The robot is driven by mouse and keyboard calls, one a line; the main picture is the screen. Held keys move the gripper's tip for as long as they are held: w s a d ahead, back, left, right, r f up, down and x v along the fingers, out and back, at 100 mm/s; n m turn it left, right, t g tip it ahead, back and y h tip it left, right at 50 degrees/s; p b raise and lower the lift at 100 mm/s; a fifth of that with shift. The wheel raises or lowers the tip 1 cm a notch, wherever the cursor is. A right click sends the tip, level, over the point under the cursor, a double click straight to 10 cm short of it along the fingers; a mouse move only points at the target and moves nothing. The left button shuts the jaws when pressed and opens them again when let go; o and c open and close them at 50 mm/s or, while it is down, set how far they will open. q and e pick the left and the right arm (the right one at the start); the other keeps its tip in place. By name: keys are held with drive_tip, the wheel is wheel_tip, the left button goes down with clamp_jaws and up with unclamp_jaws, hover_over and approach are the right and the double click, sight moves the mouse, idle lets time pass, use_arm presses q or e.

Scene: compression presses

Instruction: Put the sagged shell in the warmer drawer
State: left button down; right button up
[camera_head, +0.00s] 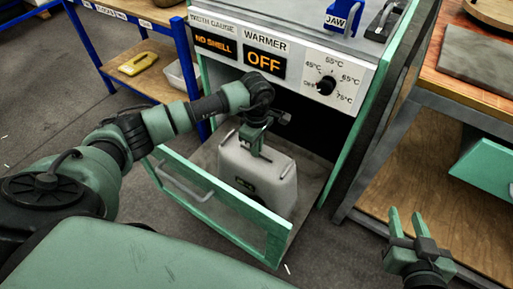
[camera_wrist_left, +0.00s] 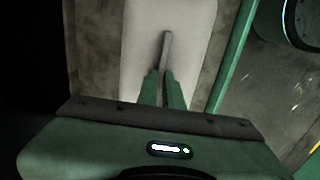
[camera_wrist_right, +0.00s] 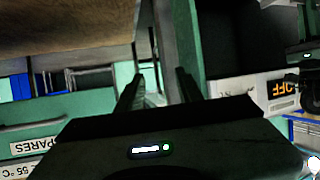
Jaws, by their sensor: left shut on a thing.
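The shell is a pale grey-white block-like piece (camera_head: 257,178) with a small dark label on its front. It stands inside the pulled-out warmer drawer (camera_head: 225,222), which has a green front and a bar handle. My left gripper (camera_head: 258,150) is above the shell, shut on the raised handle on its top. In the left wrist view the handle (camera_wrist_left: 166,48) runs up from between the closed fingers. I cannot tell whether the shell's base touches the drawer floor. My right gripper (camera_head: 405,225) is open and empty, right of the drawer, in front of the wooden bench.
The warmer panel (camera_head: 290,65) reads OFF, with a temperature knob (camera_head: 326,85) and a NO SHELL gauge display (camera_head: 216,43). A blue-framed rack (camera_head: 150,60) with a yellow tool (camera_head: 138,63) stands left. A wooden bench (camera_head: 440,175) is at right. Floor is clear at left.

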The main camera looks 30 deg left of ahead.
use_arm(q)
drive_tip(key=c, duration=2)
unclamp_jaws()
drive_tip(key=o, duration=0.4)
drive_tip(key=shift+o, duration=0.2)
use_arm(e)
drive_tip(key=shift+w+r, duration=0.1)
drive_tip(key=shift+r, duration=0.2)
